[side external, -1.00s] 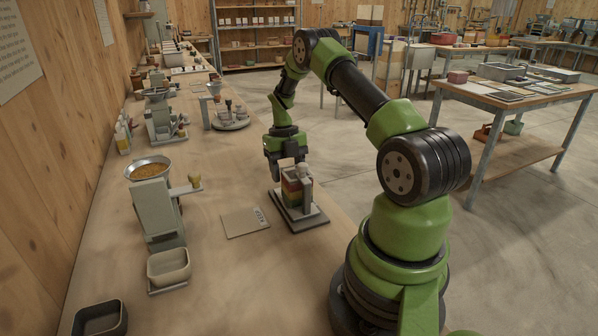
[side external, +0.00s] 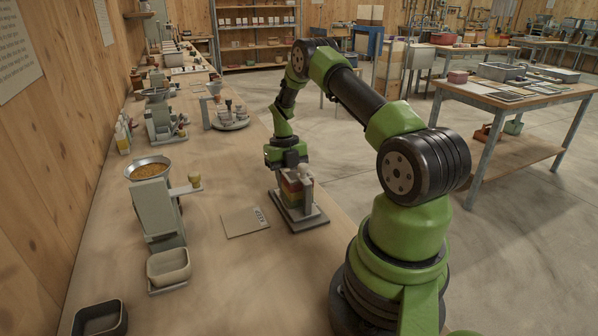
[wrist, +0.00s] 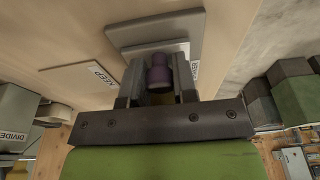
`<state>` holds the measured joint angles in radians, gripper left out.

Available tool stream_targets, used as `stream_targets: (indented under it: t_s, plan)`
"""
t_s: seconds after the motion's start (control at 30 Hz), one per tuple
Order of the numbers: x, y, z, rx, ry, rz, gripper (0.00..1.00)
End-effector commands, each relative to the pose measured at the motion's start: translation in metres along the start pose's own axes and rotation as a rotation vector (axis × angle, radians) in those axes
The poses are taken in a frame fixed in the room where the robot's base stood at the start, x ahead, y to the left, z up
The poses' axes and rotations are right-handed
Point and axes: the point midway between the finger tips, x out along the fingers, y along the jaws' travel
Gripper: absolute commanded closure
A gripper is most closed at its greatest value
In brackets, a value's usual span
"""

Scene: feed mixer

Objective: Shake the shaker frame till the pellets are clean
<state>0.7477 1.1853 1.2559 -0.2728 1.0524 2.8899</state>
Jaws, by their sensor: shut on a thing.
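The shaker frame (side external: 292,192), a small stack with red and yellowish layers and a grey upright, stands on a grey base plate (side external: 308,226) near the bench's right edge. My gripper (side external: 288,168) is right above it, pointing down, its fingers reaching to the frame's top. In the wrist view my gripper (wrist: 158,85) has its jaws on either side of a purple rounded part (wrist: 159,70) at the frame's top and is shut on it. The base plate also shows in the wrist view (wrist: 155,30). My gripper hides much of the frame there, and pellets inside cannot be made out.
A flat card (side external: 243,223) lies left of the base plate; its label reads KEEP in the wrist view (wrist: 98,74). Further left stand a mill with a grain-filled bowl (side external: 148,168), a beige tub (side external: 168,266) and a dark tray (side external: 100,318). Bench between is clear.

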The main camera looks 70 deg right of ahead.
Motion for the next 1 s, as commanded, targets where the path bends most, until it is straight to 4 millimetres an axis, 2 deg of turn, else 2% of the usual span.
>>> stream_targets:
  t_s: [0.2,0.5,0.63,1.0]
  plan:
    - [0.002,0.000,-0.013,-0.001,0.000,-0.001,0.87]
    - [-0.002,0.000,0.013,0.001,-0.002,0.000,0.87]
    - [-0.004,0.000,0.017,0.000,0.000,-0.001,0.87]
    - [0.002,0.000,-0.012,-0.001,0.001,-0.001,0.87]
